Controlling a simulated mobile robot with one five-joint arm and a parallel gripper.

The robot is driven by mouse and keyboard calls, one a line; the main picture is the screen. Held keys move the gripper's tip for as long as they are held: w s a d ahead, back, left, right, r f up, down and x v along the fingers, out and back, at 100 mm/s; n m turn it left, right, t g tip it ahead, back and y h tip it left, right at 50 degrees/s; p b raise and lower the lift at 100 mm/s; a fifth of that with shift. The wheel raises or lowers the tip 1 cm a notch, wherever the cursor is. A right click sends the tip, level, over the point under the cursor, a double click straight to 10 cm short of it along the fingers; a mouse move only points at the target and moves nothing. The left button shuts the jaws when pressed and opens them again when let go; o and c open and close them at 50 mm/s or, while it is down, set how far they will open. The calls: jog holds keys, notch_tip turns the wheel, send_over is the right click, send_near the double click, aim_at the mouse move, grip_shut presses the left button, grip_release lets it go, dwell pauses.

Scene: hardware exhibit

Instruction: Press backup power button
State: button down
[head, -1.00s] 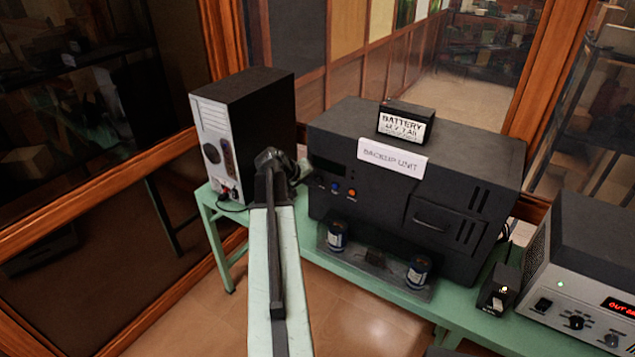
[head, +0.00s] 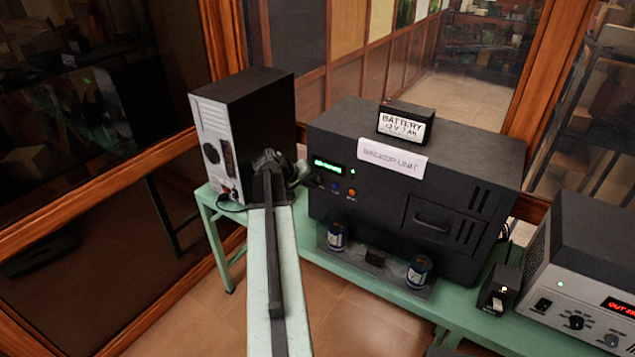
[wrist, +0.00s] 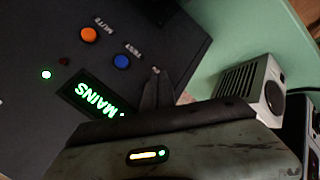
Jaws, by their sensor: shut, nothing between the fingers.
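The backup unit (head: 450,190) is a large black box with a white "BACKUP UNIT" label (head: 392,158) on its upper front edge. Its small display (head: 328,167) glows green and reads "MAINS" in the wrist view (wrist: 97,101). A green light (head: 352,171) is lit beside it. Below are a blue button (head: 335,188), marked TEST in the wrist view (wrist: 121,61), and an orange button (head: 352,192), marked MUTE there (wrist: 89,34). My gripper (wrist: 156,72) is shut and empty, close to the panel's left end. The power button is hidden or cannot be made out; contact cannot be told.
A battery (head: 405,122) sits on top of the unit. A computer tower (head: 245,135) stands close on the left. Two small cylinders (head: 337,236) (head: 418,271) stand in front on the green bench (head: 390,293). A grey instrument (head: 580,290) is at right.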

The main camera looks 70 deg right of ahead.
jog(key=shift+w+a, duration=0.25)
jog(key=shift+a, duration=0.7)
jog(key=shift+w+a, duration=0.25)
jog(key=shift+a, duration=0.75)
jog(key=shift+w+a, duration=0.25)
jog(key=shift+a, duration=0.7)
